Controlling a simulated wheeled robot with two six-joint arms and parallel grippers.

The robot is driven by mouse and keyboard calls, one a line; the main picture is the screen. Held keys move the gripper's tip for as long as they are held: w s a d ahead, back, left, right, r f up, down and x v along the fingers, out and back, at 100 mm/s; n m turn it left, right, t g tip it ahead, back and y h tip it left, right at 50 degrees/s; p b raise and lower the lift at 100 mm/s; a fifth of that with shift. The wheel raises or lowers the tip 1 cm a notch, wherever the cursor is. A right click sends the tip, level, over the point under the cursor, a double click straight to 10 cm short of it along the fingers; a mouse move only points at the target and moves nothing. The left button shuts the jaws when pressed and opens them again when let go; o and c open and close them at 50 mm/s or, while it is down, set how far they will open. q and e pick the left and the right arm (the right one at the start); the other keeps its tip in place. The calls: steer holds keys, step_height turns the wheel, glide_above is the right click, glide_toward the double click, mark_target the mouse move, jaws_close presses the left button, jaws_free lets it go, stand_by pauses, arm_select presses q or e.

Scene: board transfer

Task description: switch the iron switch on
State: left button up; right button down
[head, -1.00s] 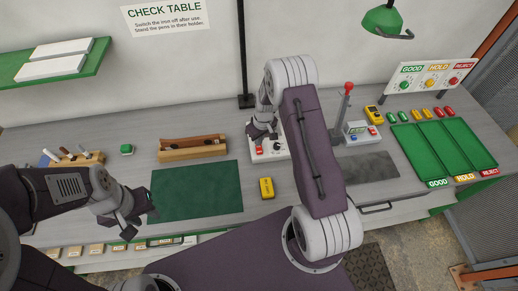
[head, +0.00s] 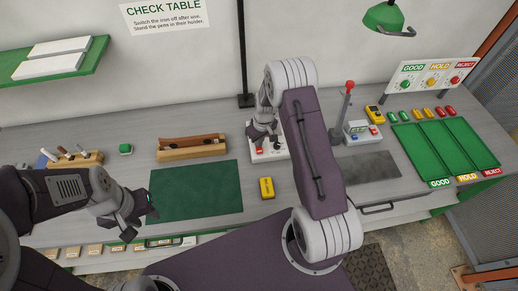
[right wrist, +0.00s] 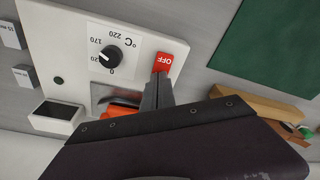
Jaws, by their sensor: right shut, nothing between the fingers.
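The iron station (head: 270,156) is a white panel at the back middle of the table. In the right wrist view, the panel (right wrist: 140,62) carries a black temperature dial (right wrist: 108,57) and a red iron switch (right wrist: 162,63) that reads OFF. The switch also shows in the head view (head: 259,151). My right gripper (right wrist: 158,78) is shut and empty, with its tips right at the edge of the switch; I cannot tell whether they touch. In the head view, the right gripper (head: 258,138) is over the station. My left gripper (head: 140,220) is open and empty near the front left.
A green mat (head: 197,192) and a wooden holder (head: 192,153) lie left of the station. A yellow device (head: 266,188) lies in front of it. A lever press (head: 345,110) stands to the right, with a green sorting tray (head: 408,146) beyond. My right arm covers part of the table.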

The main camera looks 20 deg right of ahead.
steer(key=shift+f, duration=0.2)
step_height(320, 180, up, 7)
steer(key=p, duration=0.5)
steer(key=shift+r, duration=0.1)
stand_by(0.4)
